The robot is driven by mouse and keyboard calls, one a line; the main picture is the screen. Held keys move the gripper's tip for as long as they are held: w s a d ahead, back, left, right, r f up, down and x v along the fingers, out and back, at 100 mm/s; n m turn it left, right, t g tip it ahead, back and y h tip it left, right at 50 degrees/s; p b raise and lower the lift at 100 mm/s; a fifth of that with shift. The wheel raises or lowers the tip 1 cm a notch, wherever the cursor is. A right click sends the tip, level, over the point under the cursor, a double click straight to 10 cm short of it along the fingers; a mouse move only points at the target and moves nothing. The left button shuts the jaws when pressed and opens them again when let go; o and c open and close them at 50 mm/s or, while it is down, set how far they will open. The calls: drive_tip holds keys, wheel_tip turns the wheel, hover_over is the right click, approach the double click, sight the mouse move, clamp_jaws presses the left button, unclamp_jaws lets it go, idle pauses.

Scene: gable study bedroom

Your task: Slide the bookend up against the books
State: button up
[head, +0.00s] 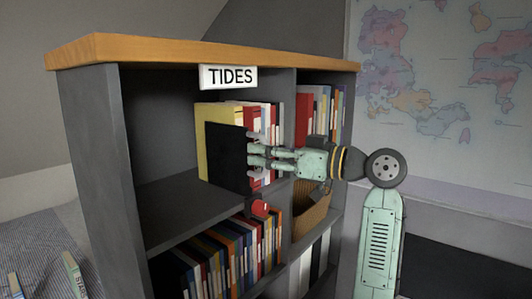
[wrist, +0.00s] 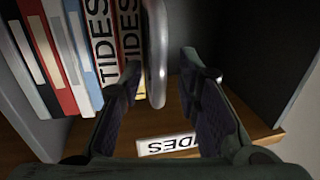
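The bookend is a dark upright plate (head: 226,155) in the upper left bay of the shelf, at the left end of the row of books. In the wrist view its rounded grey edge (wrist: 156,55) stands between my two fingers. The books (head: 262,118) stand upright beside it, a large yellow one (head: 210,118) nearest. In the wrist view, spines reading TIDES (wrist: 105,45) are to the left of the plate. My gripper (head: 254,156) reaches in from the right; its fingers (wrist: 165,75) are open astride the plate edge. Contact with the plate cannot be told.
A TIDES label (head: 229,76) hangs at the top edge of the bookcase (head: 110,150). The bay is empty left of the bookend. A divider (head: 288,120), more books (head: 318,112) and a basket (head: 312,215) are to the right. A red object (head: 258,207) is below my gripper.

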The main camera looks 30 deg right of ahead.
drive_tip(key=shift+s, duration=0.1)
drive_tip(key=v, duration=1.2)
idle(0.4)
